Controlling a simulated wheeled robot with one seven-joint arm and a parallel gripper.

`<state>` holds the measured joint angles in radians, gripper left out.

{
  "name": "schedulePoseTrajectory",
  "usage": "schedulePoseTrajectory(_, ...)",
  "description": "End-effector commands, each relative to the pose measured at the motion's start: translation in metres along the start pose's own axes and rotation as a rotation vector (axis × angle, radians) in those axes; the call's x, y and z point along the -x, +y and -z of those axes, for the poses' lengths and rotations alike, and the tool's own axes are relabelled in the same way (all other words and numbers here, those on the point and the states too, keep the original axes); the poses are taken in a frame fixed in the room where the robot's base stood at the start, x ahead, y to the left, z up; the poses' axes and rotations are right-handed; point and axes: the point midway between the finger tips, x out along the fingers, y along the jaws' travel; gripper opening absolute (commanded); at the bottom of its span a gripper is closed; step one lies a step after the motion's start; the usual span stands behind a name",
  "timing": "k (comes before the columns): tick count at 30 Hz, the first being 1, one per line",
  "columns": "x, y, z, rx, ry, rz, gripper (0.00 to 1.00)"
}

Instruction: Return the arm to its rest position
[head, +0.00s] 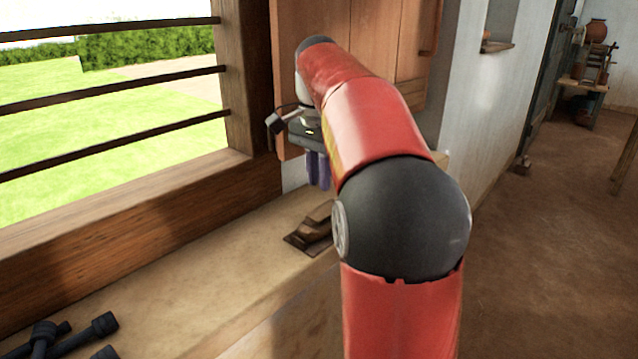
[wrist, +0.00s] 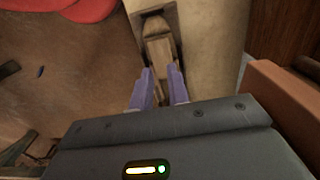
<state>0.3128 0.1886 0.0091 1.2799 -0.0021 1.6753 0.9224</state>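My gripper (head: 317,168) hangs from my red and black arm, in front of the wooden shutter and above the window ledge. In the wrist view its two purple fingers (wrist: 160,70) stand apart with a gap between them, and nothing is held there. Below and beyond the fingers, a brown wooden block-like object on a dark flat base (head: 315,228) sits on the ledge. It also shows in the wrist view (wrist: 158,42), in line with the gap. My arm partly hides the ledge in the head view.
The barred window (head: 110,75) is at the left, with the wooden shutter (head: 375,40) beside it. Dark rods with thick ends (head: 85,335) lie on the pale ledge (head: 180,285). The earthen floor (head: 530,260) at the right is open; a small table (head: 583,84) stands far back.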

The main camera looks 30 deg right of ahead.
Motion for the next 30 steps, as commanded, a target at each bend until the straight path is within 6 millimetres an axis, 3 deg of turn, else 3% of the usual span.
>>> schedulePoseTrajectory(12,0.000,0.000,-0.001,0.003,0.001,0.002,0.17)
schedulePoseTrajectory(15,0.001,0.004,-0.010,0.043,0.012,0.015,0.17)
schedulePoseTrajectory(17,0.001,0.009,-0.022,0.099,0.027,0.033,0.17)
schedulePoseTrajectory(23,-0.015,0.048,-0.088,0.441,0.127,0.132,0.17)
schedulePoseTrajectory(30,-0.071,0.108,-0.159,0.884,0.289,0.242,0.17)
